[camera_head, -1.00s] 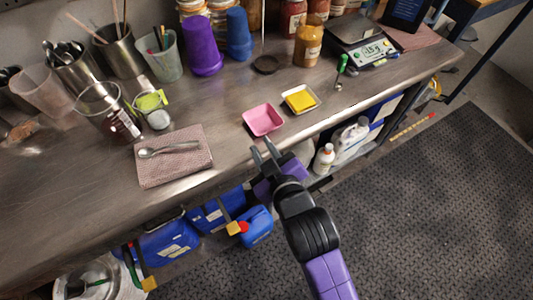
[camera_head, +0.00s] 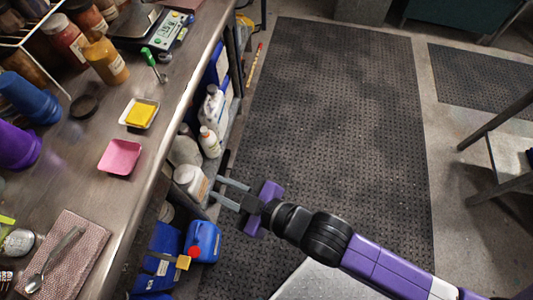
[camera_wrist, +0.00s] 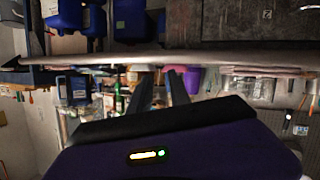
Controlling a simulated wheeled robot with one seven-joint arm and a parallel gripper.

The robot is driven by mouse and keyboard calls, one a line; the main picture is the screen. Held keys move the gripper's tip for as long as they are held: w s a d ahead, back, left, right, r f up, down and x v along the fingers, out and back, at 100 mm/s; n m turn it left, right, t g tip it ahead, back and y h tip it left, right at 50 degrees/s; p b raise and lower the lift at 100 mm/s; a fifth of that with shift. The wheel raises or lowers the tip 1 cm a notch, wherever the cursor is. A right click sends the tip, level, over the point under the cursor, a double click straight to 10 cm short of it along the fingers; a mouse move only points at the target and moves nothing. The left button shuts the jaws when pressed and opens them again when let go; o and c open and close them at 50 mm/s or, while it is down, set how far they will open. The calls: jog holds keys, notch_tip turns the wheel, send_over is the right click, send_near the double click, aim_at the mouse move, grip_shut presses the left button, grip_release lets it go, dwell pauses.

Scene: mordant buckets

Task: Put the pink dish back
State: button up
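The pink dish (camera_head: 120,157) is a small square dish. It sits on the steel counter near its front edge in the head view, and it looks empty. My gripper (camera_head: 223,193) is off the counter's front edge, to the right of the dish and apart from it. Its two fingers are spread with nothing between them. The fingers also show in the wrist view (camera_wrist: 159,93), apart, against a blurred background.
A folded cloth (camera_head: 62,258) with a spoon lies nearer. A scale (camera_head: 160,30) and jars stand farther back. White bottles (camera_head: 190,181) and blue jugs (camera_head: 203,241) sit under the counter. The floor mat (camera_head: 340,120) is clear.

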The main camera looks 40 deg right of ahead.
jog(key=s+d+r+m+h, duration=0.1)
jog(key=s+d+r+m, duration=0.1)
jog(key=s, duration=0.4)
jog(key=s+d+r+m+h, duration=0.1)
jog(key=s+d+r+m, duration=0.1)
jog(key=s+d, duration=0.3)
jog(key=s+d+r+m+t+h, duration=0.1)
jog(key=s+d+r+m+h, duration=0.1)
jog(key=s, duration=0.6)
jog(key=shift+d+r, duration=0.85)
jog(key=shift+d, duration=0.1)
